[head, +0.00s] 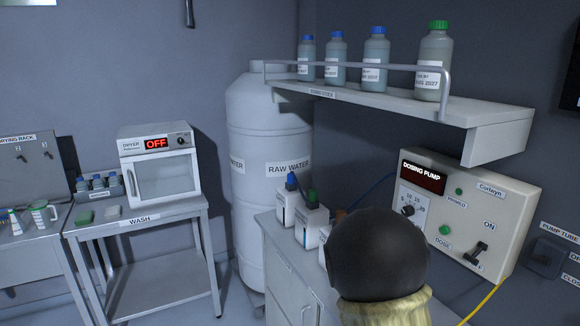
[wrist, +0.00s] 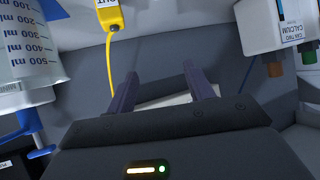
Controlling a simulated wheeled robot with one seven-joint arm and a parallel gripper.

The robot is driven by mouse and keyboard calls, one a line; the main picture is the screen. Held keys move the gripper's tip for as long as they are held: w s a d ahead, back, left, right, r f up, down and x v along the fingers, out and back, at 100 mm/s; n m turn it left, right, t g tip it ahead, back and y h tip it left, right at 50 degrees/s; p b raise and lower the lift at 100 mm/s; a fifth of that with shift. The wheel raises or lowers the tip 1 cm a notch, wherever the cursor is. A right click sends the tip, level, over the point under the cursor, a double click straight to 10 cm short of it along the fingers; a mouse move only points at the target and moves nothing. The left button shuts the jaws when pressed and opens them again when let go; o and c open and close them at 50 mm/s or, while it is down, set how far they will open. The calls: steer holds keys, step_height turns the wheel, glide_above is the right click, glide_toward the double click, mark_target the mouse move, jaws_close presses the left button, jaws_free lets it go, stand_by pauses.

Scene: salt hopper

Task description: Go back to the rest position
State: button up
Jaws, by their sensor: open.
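My gripper (wrist: 165,88) shows in the wrist view with its two dark fingers apart and nothing between them. In the head view my gripper cannot be made out. A dark rounded shape with a tan collar, which may be part of my arm, blocks the lower middle of that view. The wrist view looks past the fingers at a grey surface, with a small white patch behind the fingertips.
The dosing pump (head: 465,215) stands at right under a shelf (head: 400,97) holding several bottles. White containers (head: 308,220) stand on the cabinet (head: 283,268). The raw water tank (head: 270,150) is behind. A graduated vessel (wrist: 28,45) and a yellow connector (wrist: 110,17) show near my gripper.

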steer(key=s+a+n+g+y, duration=0.35)
steer(key=s+a+y, duration=0.25)
steer(key=a, duration=0.2)
steer(key=s+n+g, duration=0.1)
steer(key=s+n, duration=0.1)
steer(key=s, duration=0.3)
steer(key=s+a+r+n+g+y, duration=0.1)
steer(key=s+n+g, duration=0.1)
steer(key=s, duration=0.3)
steer(key=shift+a+r+n+y, duration=0.15)
steer(key=shift+a+n+y, duration=0.15)
steer(key=shift+n, duration=0.35)
